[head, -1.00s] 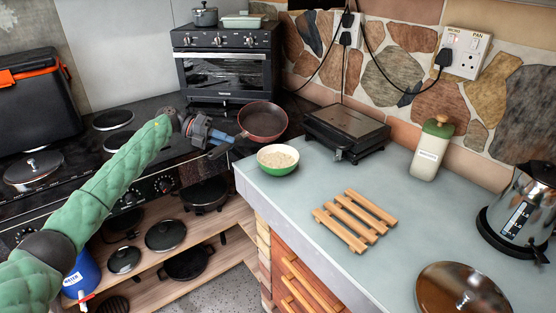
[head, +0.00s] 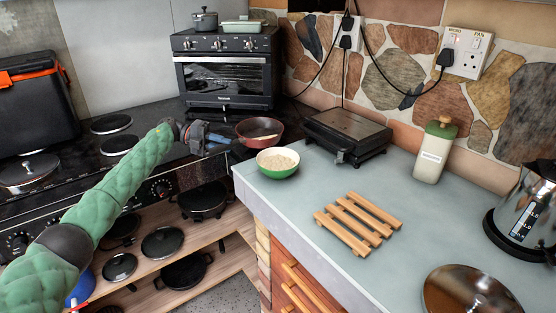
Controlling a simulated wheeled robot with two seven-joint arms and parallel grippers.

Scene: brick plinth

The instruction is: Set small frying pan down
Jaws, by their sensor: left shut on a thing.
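The small frying pan (head: 262,136), reddish brown inside with a dark rim, is in the head view at the dark corner surface in front of the black oven. It looks about level; I cannot tell whether its base touches the surface. My left gripper (head: 228,140) is shut on the pan's handle, to the left of the pan. The handle is mostly hidden by the gripper. My right gripper is not in view.
A green bowl (head: 278,168) of pale grains stands close in front of the pan. A black grill (head: 345,138) is to its right, the oven (head: 226,82) behind. A wooden trivet (head: 357,222) lies on the grey counter (head: 290,212). Stove burners (head: 119,145) are to the left.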

